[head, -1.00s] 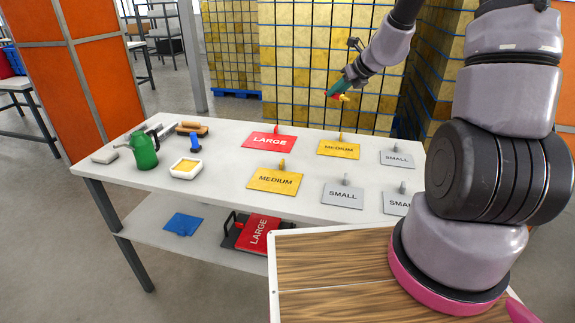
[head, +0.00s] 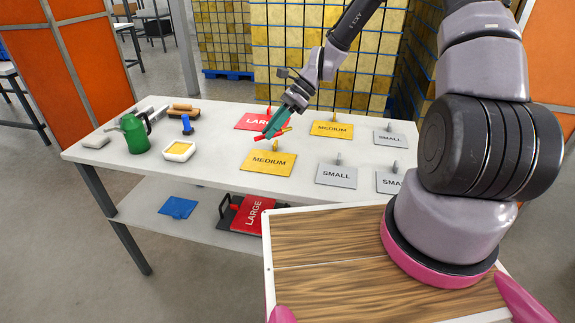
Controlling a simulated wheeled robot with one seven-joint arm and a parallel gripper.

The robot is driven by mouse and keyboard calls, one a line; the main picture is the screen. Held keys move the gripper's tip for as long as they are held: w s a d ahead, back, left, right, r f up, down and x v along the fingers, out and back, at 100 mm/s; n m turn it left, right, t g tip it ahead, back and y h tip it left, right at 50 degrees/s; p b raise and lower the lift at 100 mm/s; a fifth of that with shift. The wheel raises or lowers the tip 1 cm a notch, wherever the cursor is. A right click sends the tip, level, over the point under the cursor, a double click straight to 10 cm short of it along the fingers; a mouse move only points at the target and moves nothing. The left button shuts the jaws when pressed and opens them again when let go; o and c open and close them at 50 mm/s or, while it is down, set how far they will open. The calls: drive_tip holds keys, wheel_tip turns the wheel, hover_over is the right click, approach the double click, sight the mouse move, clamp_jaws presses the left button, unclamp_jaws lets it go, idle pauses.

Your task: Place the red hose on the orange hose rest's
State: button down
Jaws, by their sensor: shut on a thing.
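My gripper (head: 274,126), with teal fingers, is above the table over the gap between the red LARGE plate and the near yellow MEDIUM plate. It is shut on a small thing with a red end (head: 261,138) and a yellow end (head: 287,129). The fingers cover its middle, and I cannot tell whether it is a hose. I cannot make out an orange hose rest. The red LARGE plate (head: 245,123) is partly behind the gripper. The near yellow MEDIUM plate (head: 262,167) lies just below it.
The white table (head: 215,150) also holds another MEDIUM plate (head: 332,130), grey SMALL plates (head: 336,181), a green can (head: 137,137), a white dish (head: 166,156) and brushes. A blue cloth (head: 178,208) and a red LARGE plate (head: 257,203) are on the lower shelf.

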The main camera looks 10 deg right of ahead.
drive_tip(key=shift+s+a+f+n+g+h, duration=0.15)
drive_tip(key=shift+s+f+n+g+h, duration=0.2)
drive_tip(key=shift+s+n, duration=0.25)
drive_tip(key=shift+s+a+f+n+g+h, duration=0.15)
drive_tip(key=shift+s+f+n+g, duration=0.15)
drive_tip(key=shift+s+n+g, duration=0.25)
drive_tip(key=shift+s+a+f+n+g+h, duration=0.2)
drive_tip(key=shift+s+f+n+g, duration=0.1)
drive_tip(key=shift+s+n, duration=0.35)
drive_tip(key=shift+f, duration=4.8)
drive_tip(key=shift+f, duration=0.1)
drive_tip(key=shift+f, duration=0.1)
drive_tip(key=c, duration=0.7)
unclamp_jaws()
